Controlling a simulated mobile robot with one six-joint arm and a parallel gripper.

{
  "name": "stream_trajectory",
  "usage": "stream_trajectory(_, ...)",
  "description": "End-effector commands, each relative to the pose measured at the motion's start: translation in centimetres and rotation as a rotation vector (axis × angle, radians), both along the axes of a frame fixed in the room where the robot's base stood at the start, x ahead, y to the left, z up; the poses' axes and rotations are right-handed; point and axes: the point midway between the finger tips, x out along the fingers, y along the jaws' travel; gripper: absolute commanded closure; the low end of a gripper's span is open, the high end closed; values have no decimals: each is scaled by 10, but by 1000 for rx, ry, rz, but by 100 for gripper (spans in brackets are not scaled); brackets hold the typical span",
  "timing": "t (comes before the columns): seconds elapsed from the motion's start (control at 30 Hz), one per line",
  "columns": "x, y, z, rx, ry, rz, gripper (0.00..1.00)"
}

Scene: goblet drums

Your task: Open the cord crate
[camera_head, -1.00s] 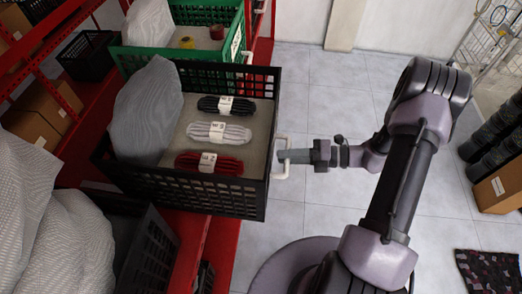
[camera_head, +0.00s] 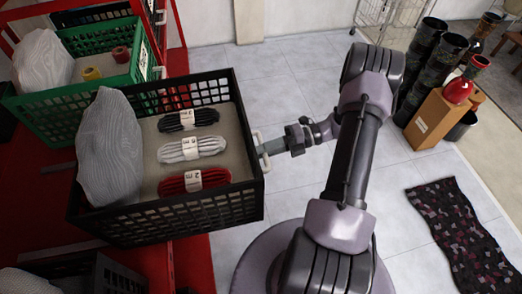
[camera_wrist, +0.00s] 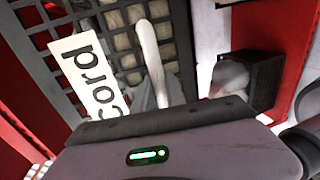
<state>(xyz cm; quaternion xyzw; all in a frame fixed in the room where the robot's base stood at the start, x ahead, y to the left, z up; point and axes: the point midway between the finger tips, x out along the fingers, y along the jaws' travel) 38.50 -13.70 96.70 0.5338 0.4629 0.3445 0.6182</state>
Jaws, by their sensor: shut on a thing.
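The cord crate is a black slatted crate (camera_head: 190,217) holding black, white and red cord bundles and a grey ribbed bag. It juts out past the red shelf over the floor. A white handle (camera_head: 257,137) is on its front wall. My gripper (camera_head: 265,149) is shut on this handle, with the arm reaching in from the right. In the wrist view the handle (camera_wrist: 150,60) stands out beside the white "cord" label (camera_wrist: 83,78).
A green crate (camera_head: 95,105) with spools and a bag stands behind on the red shelf (camera_head: 190,258). Another dark crate (camera_head: 95,272) is at the near left. Grey floor is clear on the right, up to a patterned mat (camera_head: 465,230) and a cardboard box (camera_head: 432,122).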

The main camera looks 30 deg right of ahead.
Motion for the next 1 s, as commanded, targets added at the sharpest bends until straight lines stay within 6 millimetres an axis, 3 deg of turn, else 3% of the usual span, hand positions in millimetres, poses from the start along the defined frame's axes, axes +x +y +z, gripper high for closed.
stream_trajectory(0.13,0,0,0,-1,-1,0,100)
stream_trajectory(0.17,0,0,0,-1,-1,0,78)
stream_trajectory(0.23,0,0,0,0,-1,0,64)
stream_trajectory(0.27,0,0,0,0,-1,0,62)
stream_trajectory(0.63,-1,-6,2,0,-1,-2,62)
stream_trajectory(0.77,-10,-30,8,-2,-1,-4,62)
stream_trajectory(1.0,-36,-100,22,-3,-3,-3,62)
